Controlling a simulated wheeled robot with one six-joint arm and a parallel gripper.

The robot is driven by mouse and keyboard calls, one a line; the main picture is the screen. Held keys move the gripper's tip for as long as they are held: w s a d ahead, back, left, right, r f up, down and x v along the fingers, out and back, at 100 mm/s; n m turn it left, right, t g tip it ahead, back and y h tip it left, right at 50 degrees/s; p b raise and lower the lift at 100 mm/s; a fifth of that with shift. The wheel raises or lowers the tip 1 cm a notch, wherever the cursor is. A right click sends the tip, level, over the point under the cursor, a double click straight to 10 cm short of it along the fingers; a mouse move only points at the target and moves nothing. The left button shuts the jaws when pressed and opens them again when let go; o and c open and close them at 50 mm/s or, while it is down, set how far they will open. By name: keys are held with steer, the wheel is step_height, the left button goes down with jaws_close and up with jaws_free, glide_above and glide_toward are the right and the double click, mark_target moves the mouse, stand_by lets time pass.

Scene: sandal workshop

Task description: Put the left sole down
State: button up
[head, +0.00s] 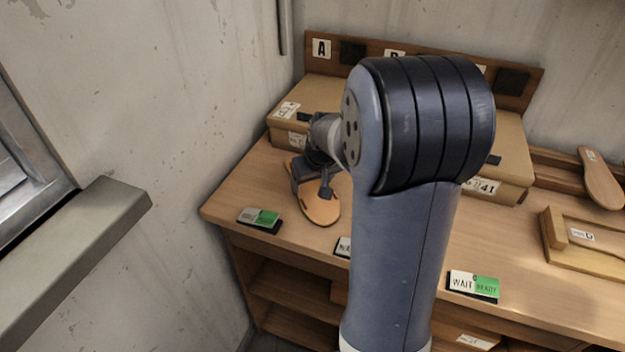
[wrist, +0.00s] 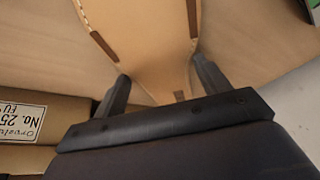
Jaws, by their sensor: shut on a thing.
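A tan sandal sole (head: 318,207) with dark edge marks is at the left part of the wooden workbench (head: 232,199), in front of a cardboard box. My gripper (head: 312,187) is at the sole's end nearer the box, shut on it. In the wrist view the sole (wrist: 150,35) runs up from between the two dark fingers of my gripper (wrist: 160,88), which close on its narrow part from both sides. I cannot tell whether the sole touches the bench or hangs just above it. My arm hides the middle of the bench.
Cardboard boxes (head: 318,97) stand at the back under a board with letter A. WAIT/READY cards (head: 259,219) (head: 474,286) lie along the front edge. At right are another sole (head: 600,178) and a wooden tray (head: 560,252). A concrete wall borders the left.

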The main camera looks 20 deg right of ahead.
steer(key=shift+f, duration=0.2)
steer(key=o, duration=1)
steer(key=shift+o, duration=0.2)
steer(key=shift+r, duration=0.2)
steer(key=v, duration=1.2)
